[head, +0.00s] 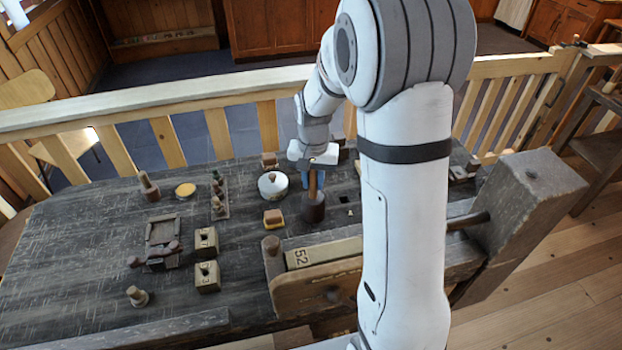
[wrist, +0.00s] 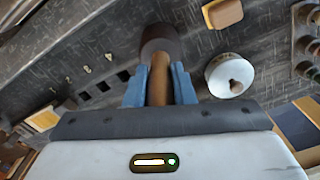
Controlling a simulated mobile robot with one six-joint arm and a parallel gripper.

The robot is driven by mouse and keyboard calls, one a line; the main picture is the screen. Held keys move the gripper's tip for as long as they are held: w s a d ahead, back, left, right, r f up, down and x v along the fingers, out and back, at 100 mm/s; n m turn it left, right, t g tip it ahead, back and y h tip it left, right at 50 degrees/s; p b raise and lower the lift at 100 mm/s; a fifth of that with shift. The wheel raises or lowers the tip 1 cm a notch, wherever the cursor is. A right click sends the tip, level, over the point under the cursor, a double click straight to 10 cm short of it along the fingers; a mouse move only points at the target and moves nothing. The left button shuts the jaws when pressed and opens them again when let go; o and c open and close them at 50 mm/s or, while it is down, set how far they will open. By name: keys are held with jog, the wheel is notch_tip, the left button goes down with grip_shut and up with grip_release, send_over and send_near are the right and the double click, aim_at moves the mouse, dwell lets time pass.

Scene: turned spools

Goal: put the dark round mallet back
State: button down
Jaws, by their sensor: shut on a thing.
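The dark round mallet (head: 314,211) has a dark cylindrical head and a lighter brown wooden handle. In the head view it is upright, head down, over the dark workbench top. In the wrist view the mallet (wrist: 160,44) points away from my gripper (wrist: 160,84), whose blue fingers are shut on the handle. My gripper (head: 313,178) also shows in the head view, above the mallet head. I cannot tell whether the head touches the bench. My arm hides part of the bench to the right.
A white lidded pot (head: 272,185) stands just left of the mallet, with a yellow-brown block (head: 273,218) nearer. Wooden blocks (head: 206,242) and a small frame (head: 162,232) lie further left. A vise with a board (head: 323,254) is in front. A railing (head: 220,97) runs behind.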

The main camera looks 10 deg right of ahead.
jog(key=shift+f, duration=0.2)
jog(key=c, duration=1.2)
grip_release()
jog(key=shift+c, duration=0.2)
notch_tip(320, 180, up, 12)
jog(key=shift+r+b, duration=0.1)
jog(key=shift+b, duration=0.5)
jog(key=s+n+t, duration=0.3)
jog(key=s+n, duration=0.1)
jog(key=s, duration=1.7)
jog(key=shift+n, duration=0.3)
jog(key=shift+r, duration=0.1)
